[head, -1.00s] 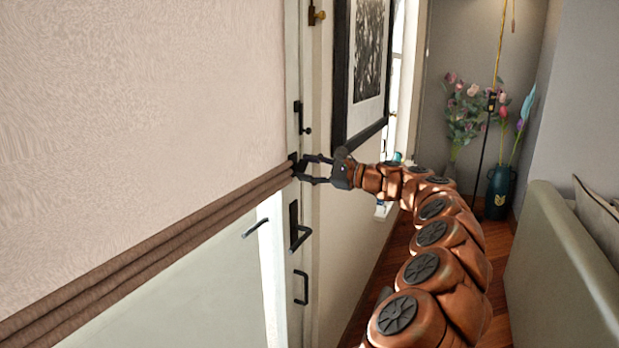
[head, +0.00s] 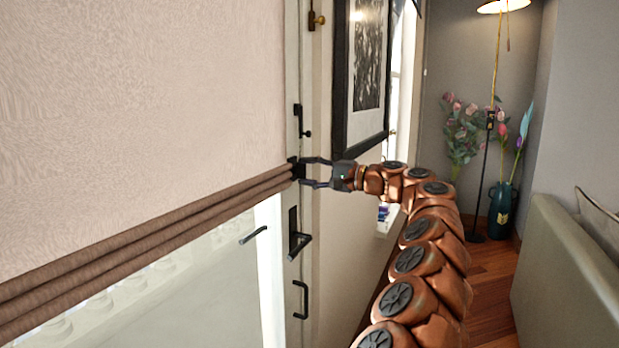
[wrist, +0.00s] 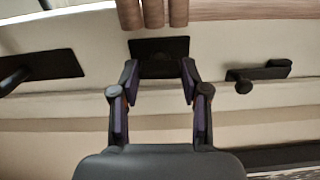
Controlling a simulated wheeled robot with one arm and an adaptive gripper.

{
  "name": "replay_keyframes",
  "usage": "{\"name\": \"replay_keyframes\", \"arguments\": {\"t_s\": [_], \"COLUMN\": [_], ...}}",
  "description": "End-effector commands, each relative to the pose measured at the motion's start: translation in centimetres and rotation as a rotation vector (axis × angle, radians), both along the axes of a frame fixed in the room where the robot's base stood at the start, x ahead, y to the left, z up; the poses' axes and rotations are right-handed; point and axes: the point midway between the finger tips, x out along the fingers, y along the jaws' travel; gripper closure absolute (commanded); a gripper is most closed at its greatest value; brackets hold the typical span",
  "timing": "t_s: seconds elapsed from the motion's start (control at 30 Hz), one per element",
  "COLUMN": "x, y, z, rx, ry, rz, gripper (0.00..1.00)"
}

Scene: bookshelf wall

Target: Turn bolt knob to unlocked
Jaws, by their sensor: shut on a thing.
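That black plate (head: 295,167) is small there, and the knob's angle is hard to tell. My gripper (head: 305,172) reaches it from the right, one finger above and one below. In the wrist view my gripper (wrist: 159,78) has a fingertip on each side of the knob, shut on it with the fingers well apart. The fingers and shadow partly hide the knob.
A black door handle (head: 299,240) is below the bolt and a black latch (head: 301,121) above it. A brown-hemmed blind (head: 140,230) covers much of the door. A framed picture (head: 362,75) hangs close above my arm. A grey sofa (head: 566,260) stands at right.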

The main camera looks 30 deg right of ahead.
Motion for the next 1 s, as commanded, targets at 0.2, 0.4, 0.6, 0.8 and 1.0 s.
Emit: {"name": "replay_keyframes", "arguments": {"t_s": [0.2, 0.4, 0.6, 0.8, 1.0], "x": [-0.01, -0.02, -0.02, -0.02, 0.0], "y": [-0.14, -0.13, -0.12, -0.07, 0.0], "z": [-0.03, 0.01, 0.03, 0.03, 0.02], "rx": [-0.037, -0.045, -0.045, -0.045, -0.044], "ry": [-0.023, -0.028, -0.028, -0.028, -0.028], "rz": [-0.004, -0.003, -0.003, -0.001, 0.0], "gripper": [0.89, 0.89, 0.89, 0.39, 0.29]}}
